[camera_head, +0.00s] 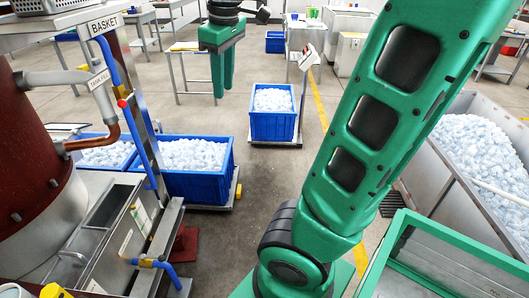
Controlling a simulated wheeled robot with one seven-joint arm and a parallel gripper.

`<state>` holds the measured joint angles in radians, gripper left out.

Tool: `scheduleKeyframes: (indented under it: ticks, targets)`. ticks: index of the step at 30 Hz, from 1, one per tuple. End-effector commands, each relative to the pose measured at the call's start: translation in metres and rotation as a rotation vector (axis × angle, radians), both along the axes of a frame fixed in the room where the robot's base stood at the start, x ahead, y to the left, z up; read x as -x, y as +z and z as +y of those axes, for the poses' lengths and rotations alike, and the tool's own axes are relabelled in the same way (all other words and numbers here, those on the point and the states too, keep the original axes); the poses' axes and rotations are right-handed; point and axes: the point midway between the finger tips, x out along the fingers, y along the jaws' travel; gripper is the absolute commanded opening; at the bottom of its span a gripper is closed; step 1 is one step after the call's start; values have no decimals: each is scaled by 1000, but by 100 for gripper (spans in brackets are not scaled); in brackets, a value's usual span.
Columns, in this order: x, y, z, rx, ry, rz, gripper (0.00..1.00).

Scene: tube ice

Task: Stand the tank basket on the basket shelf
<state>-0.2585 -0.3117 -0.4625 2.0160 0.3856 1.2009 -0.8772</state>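My gripper (223,92) hangs at the upper middle, with its green fingers pointing down over the floor. The fingers look close together, and I see nothing between them; the angle does not show whether they are open or shut. A "BASKET" sign (105,23) stands at the front of a steel shelf (72,20) at the upper left. A pale tray-like thing rests at the shelf's top edge, cut off by the frame. I cannot make out the tank basket for sure. A steel tank (128,225) with a dark rectangular opening stands at lower left, far from my gripper.
A blue crate of ice (208,186) stands beside the tank, and another blue crate (272,125) stands behind on the floor. A red-brown drum (35,150) and blue pipes crowd the left. A steel bin of ice (425,165) is at right. Floor between is clear.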

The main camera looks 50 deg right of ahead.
Motion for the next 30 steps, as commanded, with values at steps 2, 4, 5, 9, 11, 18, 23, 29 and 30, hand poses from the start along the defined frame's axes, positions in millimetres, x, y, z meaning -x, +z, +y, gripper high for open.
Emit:
scheduleKeyframes:
  ticks: [2,4,5,9,11,18,23,29,30]
  targets:
    - [34,-30,0,-30,-147,29,28]
    - [61,-55,3,-52,-279,51,28]
    - [72,-65,6,-61,-334,61,28]
    - [123,-110,20,-91,-577,103,28]
    - [140,-125,26,-98,-663,116,28]
    - [176,-156,41,-109,-850,145,28]
    - [178,-158,42,-110,-863,147,28]
    - [177,-158,42,-109,-861,147,28]
    - [177,-158,42,-109,-861,147,28]
